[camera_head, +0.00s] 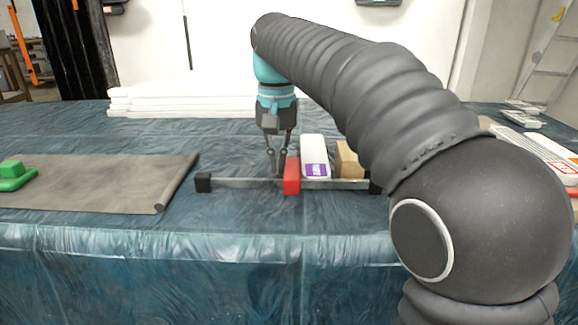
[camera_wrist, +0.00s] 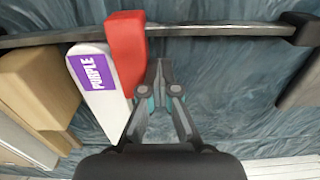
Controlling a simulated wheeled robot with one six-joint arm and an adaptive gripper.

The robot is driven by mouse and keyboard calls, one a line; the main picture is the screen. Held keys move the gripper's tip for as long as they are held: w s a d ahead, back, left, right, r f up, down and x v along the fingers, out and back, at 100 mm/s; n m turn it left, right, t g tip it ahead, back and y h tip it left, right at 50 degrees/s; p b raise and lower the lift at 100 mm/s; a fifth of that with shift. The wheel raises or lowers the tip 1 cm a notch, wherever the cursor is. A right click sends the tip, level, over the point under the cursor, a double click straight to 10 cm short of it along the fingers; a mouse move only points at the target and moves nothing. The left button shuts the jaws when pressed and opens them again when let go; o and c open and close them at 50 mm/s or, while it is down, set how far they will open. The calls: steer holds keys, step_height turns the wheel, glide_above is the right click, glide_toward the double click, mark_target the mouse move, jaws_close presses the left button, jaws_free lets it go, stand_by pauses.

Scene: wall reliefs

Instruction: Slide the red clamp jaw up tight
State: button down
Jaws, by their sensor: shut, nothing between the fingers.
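The red clamp jaw (camera_head: 291,176) sits on a grey metal bar (camera_head: 240,183) lying along the table; it also shows in the wrist view (camera_wrist: 125,45). A white piece with a purple label (camera_head: 315,150) stands right beside the jaw, on its right in the head view, and shows in the wrist view (camera_wrist: 117,103). A wooden block (camera_head: 347,161) is beyond it. Any small gap between jaw and white piece is hard to tell. My gripper (camera_head: 277,172) points down, shut and empty, just left of the jaw. In the wrist view its fingertips (camera_wrist: 161,70) are close beside the jaw; contact is unclear.
A black end block (camera_head: 203,182) caps the bar's left end; my arm partly hides the right end. A brown mat (camera_head: 100,180) with a green tool (camera_head: 14,174) lies left. White folded sheets (camera_head: 180,98) lie behind. The blue plastic-covered table (camera_head: 235,215) is clear in front.

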steer(key=shift+d, duration=1.3)
stand_by(0.4)
steer(key=shift+a+r+p, duration=0.1)
steer(key=shift+a+p, duration=0.5)
steer(key=shift+a, duration=0.15)
step_height(320, 180, up, 3)
steer(key=p, duration=0.2)
steer(key=shift+p, duration=0.4)
steer(key=shift+r, duration=2.45)
